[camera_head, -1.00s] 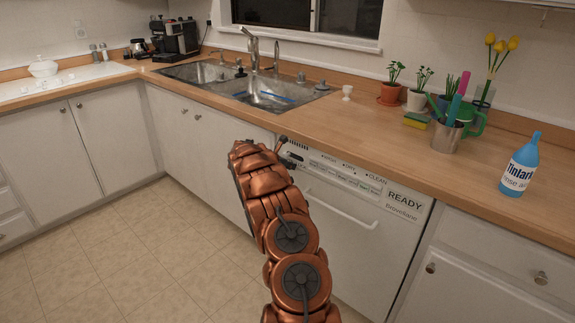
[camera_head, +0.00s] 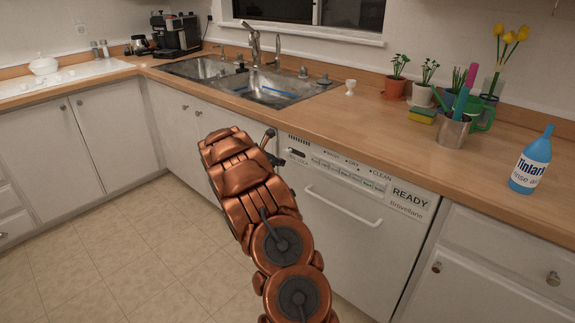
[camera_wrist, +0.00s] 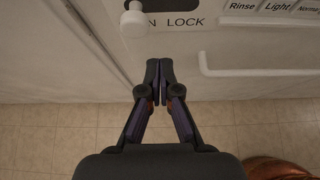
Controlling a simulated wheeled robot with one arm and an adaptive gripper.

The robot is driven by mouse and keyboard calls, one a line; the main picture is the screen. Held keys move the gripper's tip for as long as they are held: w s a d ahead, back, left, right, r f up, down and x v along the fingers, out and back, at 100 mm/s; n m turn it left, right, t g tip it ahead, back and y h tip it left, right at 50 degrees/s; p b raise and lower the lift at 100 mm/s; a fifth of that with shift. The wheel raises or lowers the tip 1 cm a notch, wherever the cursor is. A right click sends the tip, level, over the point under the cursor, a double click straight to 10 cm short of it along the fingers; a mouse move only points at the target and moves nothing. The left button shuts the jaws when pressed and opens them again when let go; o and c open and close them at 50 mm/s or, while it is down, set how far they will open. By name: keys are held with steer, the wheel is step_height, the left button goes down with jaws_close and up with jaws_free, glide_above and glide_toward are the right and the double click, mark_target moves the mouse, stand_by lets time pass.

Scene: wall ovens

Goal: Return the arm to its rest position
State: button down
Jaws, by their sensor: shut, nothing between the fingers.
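My copper-coloured arm (camera_head: 250,190) reaches up from the bottom of the head view, in front of the white dishwasher (camera_head: 340,240). In the wrist view my gripper (camera_wrist: 159,72) is shut and empty, its dark fingertips together just below the dishwasher's lock label (camera_wrist: 185,22). I cannot tell from the wrist view whether the fingertips touch the front. In the head view my gripper is mostly hidden behind the arm, with only a dark bit showing near the dishwasher's upper left corner.
The dishwasher handle (camera_head: 343,207) sticks out to the right of my arm. Above runs the wooden counter (camera_head: 330,120) with a sink (camera_head: 265,88), a metal cup (camera_head: 453,132) of utensils, potted plants and a blue bottle (camera_head: 531,163). The tiled floor (camera_head: 110,260) is clear at left.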

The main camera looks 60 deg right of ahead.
steer(key=shift+d+r+v, duration=0.1)
steer(key=shift+r+v, duration=0.05)
steer(key=shift+v, duration=0.75)
steer(key=shift+d+r+v, duration=0.1)
steer(key=shift+r+v, duration=0.05)
steer(key=shift+v, duration=0.8)
steer(key=shift+d+r+v, duration=0.1)
steer(key=shift+r+v, duration=0.05)
steer(key=shift+v, duration=0.75)
steer(key=shift+a+r, duration=0.1)
steer(key=s+a+r+m+y, duration=0.25)
steer(key=s+a+m, duration=0.3)
steer(key=a, duration=0.65)
steer(key=s+a+r+m+y, duration=0.2)
steer(key=s+a+r+m, duration=0.2)
steer(key=s+a, duration=0.55)
steer(key=s+a+f+m+y, duration=0.1)
steer(key=s+a+m+y, duration=0.1)
steer(key=s+a, duration=0.7)
steer(key=s+a+f+m+g+y, duration=0.1)
steer(key=s+a+m+y, duration=0.25)
steer(key=a, duration=0.95)
steer(key=s+a+f+m+y, duration=0.1)
steer(key=s+a+m, duration=0.1)
steer(key=s+a, duration=0.7)
step_height(320, 180, up, 13)
steer(key=w+a+p, duration=0.2)
steer(key=p, duration=1)
steer(key=shift+r+y+p, duration=0.15)
steer(key=shift+y+p, duration=0.15)
